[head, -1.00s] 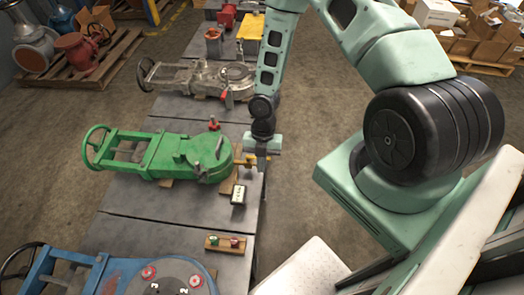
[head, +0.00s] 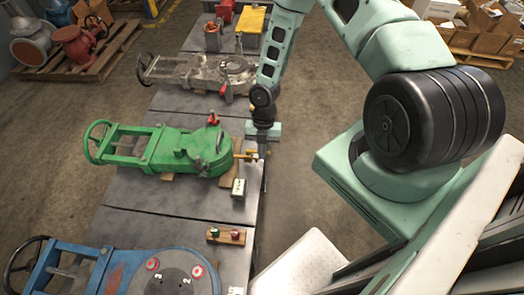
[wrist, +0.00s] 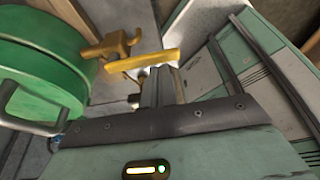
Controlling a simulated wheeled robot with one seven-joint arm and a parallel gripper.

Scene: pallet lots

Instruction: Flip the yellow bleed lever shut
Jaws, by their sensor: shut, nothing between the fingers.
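The yellow bleed lever (wrist: 150,60) is a flat bar beside a yellow valve body (wrist: 112,46) in the wrist view. In the head view the lever (head: 245,156) sticks out from the right end of the green valve (head: 165,152) toward my gripper. My gripper (wrist: 161,82) is shut and empty, its fingertips right at the bar's near side. I cannot tell whether they touch it. In the head view my gripper (head: 262,155) is at the bench's right edge, its tips partly hard to make out.
A small tag or box (head: 238,187) stands just below the lever, and a wooden block with green and red buttons (head: 226,235) lies nearer. A blue valve (head: 110,270) and a grey valve (head: 205,72) share the bench. Open floor (head: 310,190) lies right of the bench.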

